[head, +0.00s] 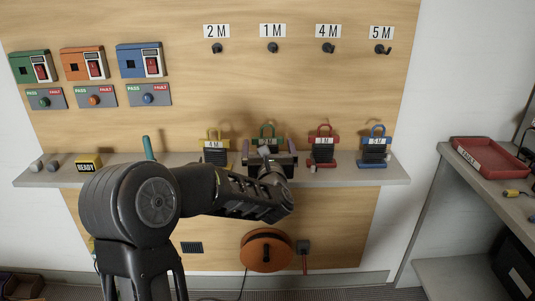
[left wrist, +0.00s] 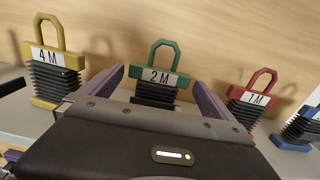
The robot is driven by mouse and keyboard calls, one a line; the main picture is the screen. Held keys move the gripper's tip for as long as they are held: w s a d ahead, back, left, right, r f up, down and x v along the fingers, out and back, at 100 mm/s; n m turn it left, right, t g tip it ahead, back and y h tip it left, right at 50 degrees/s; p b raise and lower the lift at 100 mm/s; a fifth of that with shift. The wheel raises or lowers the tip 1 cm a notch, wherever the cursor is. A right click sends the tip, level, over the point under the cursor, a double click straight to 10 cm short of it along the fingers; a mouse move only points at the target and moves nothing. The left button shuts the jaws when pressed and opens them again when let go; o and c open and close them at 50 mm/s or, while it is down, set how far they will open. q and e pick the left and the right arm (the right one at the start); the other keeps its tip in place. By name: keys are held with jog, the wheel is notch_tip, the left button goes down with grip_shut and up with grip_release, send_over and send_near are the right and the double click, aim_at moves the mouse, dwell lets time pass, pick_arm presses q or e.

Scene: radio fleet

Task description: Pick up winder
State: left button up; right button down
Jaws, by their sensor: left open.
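Several winders with black ribbed bodies and coloured looped handles stand in a row on the shelf. They are a yellow one labelled 4 M (head: 215,147), a green one labelled 2 M (head: 267,131), a red one labelled 1 M (head: 322,147) and a blue one (head: 374,147) whose label is hard to read. My left gripper (head: 268,155) is at the green winder, its purple fingers apart. In the left wrist view the fingers show on either side of the green winder (left wrist: 160,68); contact cannot be told. Its lower body is hidden behind the gripper. My right gripper is not in view.
Empty pegs labelled 2M (head: 217,48), 1M (head: 272,47), 4M (head: 328,47) and 5M (head: 382,49) are on the wooden board. A yellow READY block (head: 88,163) sits left on the shelf (head: 395,177). A red tray (head: 490,172) is on the right bench.

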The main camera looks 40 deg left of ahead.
aim_at(267, 137)
pick_arm(q)
jog(key=shift+p+x, duration=0.3)
jog(key=shift+x, duration=2.3)
jog(key=c, duration=1.5)
jog(key=shift+o, duration=0.2)
jog(key=shift+r, duration=0.2)
notch_tip(267, 137, up, 10)
jog(key=shift+f+p, duration=0.1)
jog(key=shift+p, duration=0.55)
